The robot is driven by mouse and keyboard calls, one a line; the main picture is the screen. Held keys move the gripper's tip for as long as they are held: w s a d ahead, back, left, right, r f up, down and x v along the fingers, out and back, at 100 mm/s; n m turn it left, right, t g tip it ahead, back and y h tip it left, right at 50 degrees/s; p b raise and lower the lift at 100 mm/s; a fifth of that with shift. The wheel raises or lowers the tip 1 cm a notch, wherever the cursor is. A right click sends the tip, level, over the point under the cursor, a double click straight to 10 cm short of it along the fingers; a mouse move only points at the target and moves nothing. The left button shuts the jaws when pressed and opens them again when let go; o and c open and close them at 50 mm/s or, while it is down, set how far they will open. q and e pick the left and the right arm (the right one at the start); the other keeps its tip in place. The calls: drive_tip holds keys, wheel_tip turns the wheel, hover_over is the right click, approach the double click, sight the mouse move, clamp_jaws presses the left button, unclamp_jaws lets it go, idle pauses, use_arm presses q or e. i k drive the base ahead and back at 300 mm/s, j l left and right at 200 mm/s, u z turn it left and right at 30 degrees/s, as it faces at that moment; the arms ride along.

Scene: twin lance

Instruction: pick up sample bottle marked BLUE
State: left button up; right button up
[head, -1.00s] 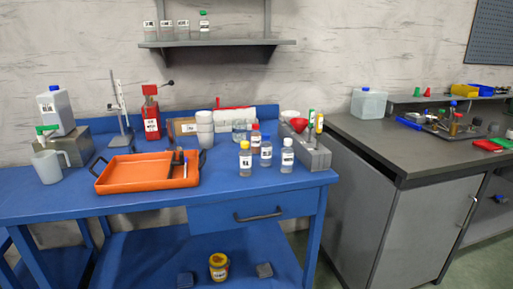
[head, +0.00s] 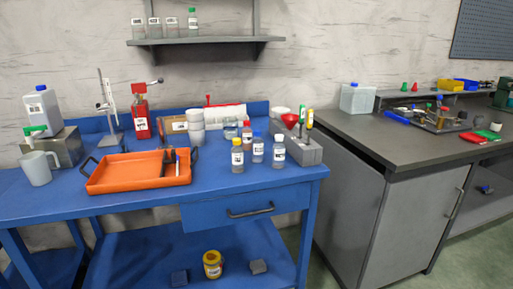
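Several small sample bottles stand upright on the right part of the blue workbench (head: 110,207). The blue-capped bottle (head: 258,149) has a white label too small to read. A yellow-capped bottle (head: 237,157) stands to its left and a white-capped bottle (head: 279,152) to its right. A red-capped bottle (head: 247,132) stands just behind, partly hidden. Neither of my grippers is in view.
An orange tray (head: 110,186) with dark tools lies left of the bottles. Stacked white cups (head: 196,128) stand behind it. The bench front before the bottles is clear.

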sight(258, 142)
drive_tip(key=i+l, duration=0.15)
drive_tip(key=l, duration=0.15)
drive_tip(key=i+l, duration=0.15)
drive_tip(key=l, duration=0.2)
drive_tip(key=i+l, duration=0.35)
drive_tip(key=l, duration=0.3)
